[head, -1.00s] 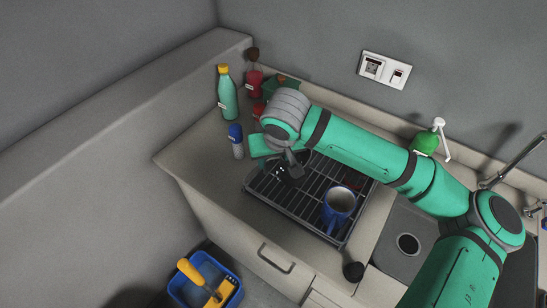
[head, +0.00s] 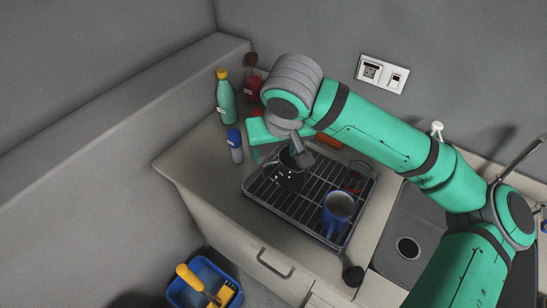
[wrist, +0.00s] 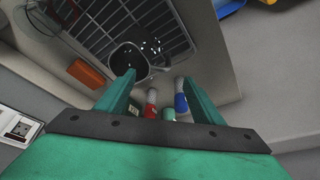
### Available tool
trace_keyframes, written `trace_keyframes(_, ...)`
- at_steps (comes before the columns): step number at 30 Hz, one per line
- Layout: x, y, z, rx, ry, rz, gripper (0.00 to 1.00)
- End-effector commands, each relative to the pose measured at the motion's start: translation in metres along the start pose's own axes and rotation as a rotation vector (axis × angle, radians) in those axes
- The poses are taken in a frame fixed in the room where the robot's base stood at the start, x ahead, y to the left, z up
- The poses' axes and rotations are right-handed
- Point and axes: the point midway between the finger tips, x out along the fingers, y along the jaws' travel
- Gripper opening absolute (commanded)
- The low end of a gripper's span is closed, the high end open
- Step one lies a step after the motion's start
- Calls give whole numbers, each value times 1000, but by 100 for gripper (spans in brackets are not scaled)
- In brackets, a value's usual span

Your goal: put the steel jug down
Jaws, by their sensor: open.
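The steel jug (head: 287,176) is dark and shiny with bright specks. It stands on the left part of the black wire rack (head: 322,236). In the wrist view the jug (wrist: 128,58) shows its dark round mouth, just beyond my fingertips. My gripper (wrist: 160,92) is open, with nothing between its fingers. In the head view my gripper (head: 284,143) is above and behind the jug and partly covers its top. I cannot tell whether a finger touches the jug.
A blue mug (head: 337,208) stands on the rack's right part. A green bottle (head: 226,99), a red bottle (head: 251,78) and a blue-capped container (head: 235,146) stand left of my wrist. An orange block (head: 328,140) lies behind the rack. The sink (head: 408,248) is to the right.

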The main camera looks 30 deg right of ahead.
Motion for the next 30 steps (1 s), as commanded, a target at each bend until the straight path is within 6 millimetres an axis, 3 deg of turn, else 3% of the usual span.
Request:
trace_keyframes(3,-18,0,-1,0,2,0,61)
trace_keyframes(9,-32,0,0,0,0,0,61)
trace_keyframes(30,-34,0,0,1,0,0,61)
